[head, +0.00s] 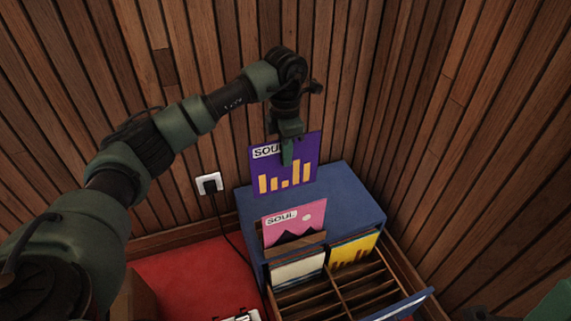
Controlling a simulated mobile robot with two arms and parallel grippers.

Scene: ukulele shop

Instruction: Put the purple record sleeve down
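The purple record sleeve (268,171) carries a white "SOUL" label and yellow bars. It stands roughly upright in front of the wood-slat wall. My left gripper (288,154) comes down from above and is shut on its upper part, hiding the end of the label. The sleeve's lower edge overlaps the back of the blue top of the record cabinet (340,190). I cannot tell whether it touches that top.
A pink "SOUL" sleeve (302,220) stands upright at the cabinet's front left. White (298,268) and yellow (352,250) sleeves stand in the divided wooden rack (330,290), with empty slots nearer. A wall socket (209,183) with a cable is left of it, above a red surface (185,275).

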